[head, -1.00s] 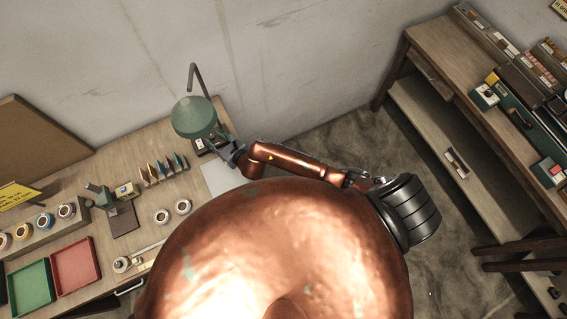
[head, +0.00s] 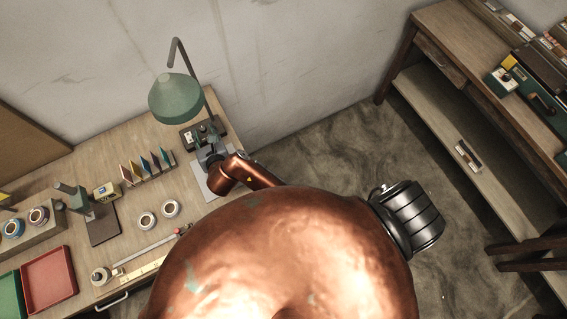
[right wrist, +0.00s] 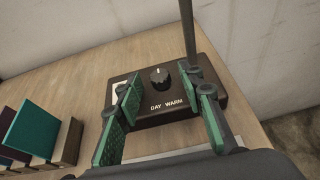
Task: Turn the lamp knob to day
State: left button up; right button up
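The lamp's dark control box (right wrist: 150,117) stands at the back right of the bench; it also shows in the head view (head: 187,140). Its round black knob (right wrist: 160,78) has a light mark that seems to face the back of the box. White "DAY" and "WARM" labels lie in front of the knob. The green lamp shade (head: 176,99) hangs above. My right gripper (right wrist: 163,98) is open, its green-padded fingers on either side of the knob, apparently not touching it. It also shows small in the head view (head: 208,133). My left gripper is out of view.
The lamp's post (right wrist: 188,30) rises behind the knob, close to the right finger. A rack of coloured cards (head: 148,167) stands to the left. Tape rolls (head: 158,214) lie nearer the front. The wall is close behind.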

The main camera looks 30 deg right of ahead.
jog(key=shift+a+f+h+b, duration=0.15)
jog(key=shift+h+b, duration=0.15)
jog(key=shift+b, duration=0.05)
jog(key=p+v, duration=0.3)
jog(key=v, duration=0.1)
jog(key=r+p+v, duration=0.1)
jog(key=p+v, duration=0.2)
jog(key=v, duration=0.1)
jog(key=d+r+n+t+y, duration=0.3)
jog(key=d+r+n+t, duration=0.1)
jog(key=r+n, duration=0.35)
jog(key=d+r+n+t+y, duration=0.3)
jog(key=r+n+t, duration=0.1)
jog(key=r+n, duration=0.35)
jog(key=s+d+f+n+g+y, duration=0.2)
jog(key=s+f+n+g+y, duration=0.55)
jog(key=n, duration=0.85)
jog(key=s+d+f+n+g+h, duration=0.2)
jog(key=s+d+f+g+h, duration=0.1)
jog(key=d+f, duration=0.3)
jog(key=s+d+f+n+g+h, duration=0.2)
jog(key=d+f, duration=0.4)
jog(key=f, duration=0.3)
jog(key=shift+s+f+n+g+h, duration=0.35)
jog(key=shift+s+g+h, duration=0.3)
jog(key=shift+s+h, duration=0.7)
